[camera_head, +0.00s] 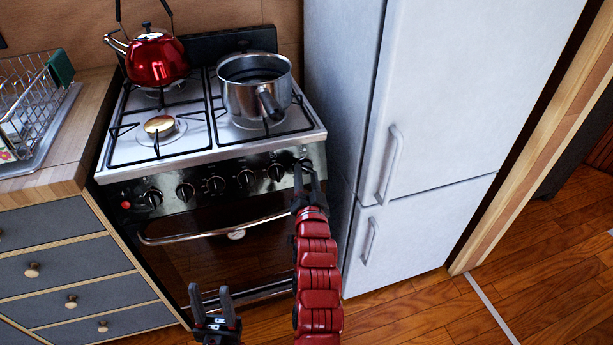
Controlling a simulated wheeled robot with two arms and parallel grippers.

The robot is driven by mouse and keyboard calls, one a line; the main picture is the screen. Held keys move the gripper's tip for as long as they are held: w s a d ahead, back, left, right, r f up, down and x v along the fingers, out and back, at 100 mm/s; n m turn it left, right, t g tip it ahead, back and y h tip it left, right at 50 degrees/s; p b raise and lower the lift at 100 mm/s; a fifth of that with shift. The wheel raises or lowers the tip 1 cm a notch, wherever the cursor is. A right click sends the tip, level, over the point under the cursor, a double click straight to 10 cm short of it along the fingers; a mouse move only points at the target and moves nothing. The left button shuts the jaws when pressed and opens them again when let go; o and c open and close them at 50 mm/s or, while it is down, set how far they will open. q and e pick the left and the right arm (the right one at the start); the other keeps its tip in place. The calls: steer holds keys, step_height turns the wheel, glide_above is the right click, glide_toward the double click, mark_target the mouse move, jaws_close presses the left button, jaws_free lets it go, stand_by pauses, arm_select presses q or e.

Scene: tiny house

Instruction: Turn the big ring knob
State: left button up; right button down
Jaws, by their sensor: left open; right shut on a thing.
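The stove (180,177) has a row of several dark knobs along its front panel. The big ring knob cannot be told apart by marking; the rightmost knob (304,163) is mostly covered by my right gripper. My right gripper (305,167), on the red arm, is shut on that knob at the right end of the panel. My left gripper (208,292) is open and empty, low in front of the oven door (215,262). The other knobs, such as the one beside it (276,172), are uncovered.
A steel pot (240,98) stands on the right burners, its handle pointing forward. A red kettle (157,61) stands at the back left. A fridge (440,100) rises close to the right of my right gripper. Drawers (80,270) are at left; open floor (420,305) at right.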

steer(key=shift+d+n+y+p, duration=0.1)
steer(key=shift+n+y+p, duration=0.45)
steer(key=shift+n, duration=0.55)
steer(key=shift+d+f+n+y+p, duration=0.1)
steer(key=shift+n+y+p, duration=0.2)
steer(key=shift+n, duration=0.8)
steer(key=shift+c, duration=1.9)
jaws_free()
steer(key=s+d+f+p, duration=0.1)
steer(key=s+d, duration=0.2)
steer(key=s, duration=1.4)
